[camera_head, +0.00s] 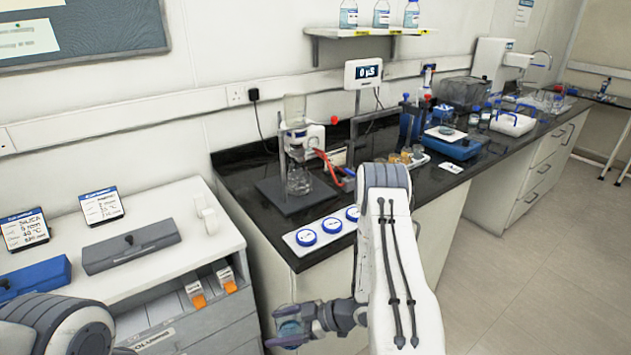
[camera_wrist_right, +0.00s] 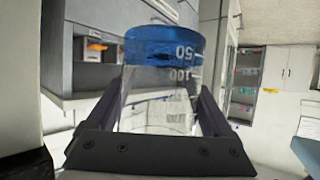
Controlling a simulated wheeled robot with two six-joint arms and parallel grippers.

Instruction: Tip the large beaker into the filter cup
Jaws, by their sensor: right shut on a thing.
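My right gripper (camera_head: 312,322) is shut on the large beaker (camera_head: 290,330), low in front of the bench and beside the drawer unit. In the right wrist view the clear beaker (camera_wrist_right: 158,100) sits between the two fingers, with marks 50 and 100 and blue liquid (camera_wrist_right: 165,46) at one end. A clear cup (camera_head: 294,110), which looks like the filter cup, is held upright on a stand at the bench's left end, well away from the gripper. A glass vessel (camera_head: 299,181) stands below it. My left gripper is out of view; only part of that arm shows at lower left.
A row of blue-and-white round pads (camera_head: 332,225) lies at the bench's front edge. A meter (camera_head: 363,74) reading 0 µS stands behind. Red tubing (camera_head: 325,165) and small jars (camera_head: 405,156) are right of the stand. The drawer unit (camera_head: 215,305) is close left of the gripper.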

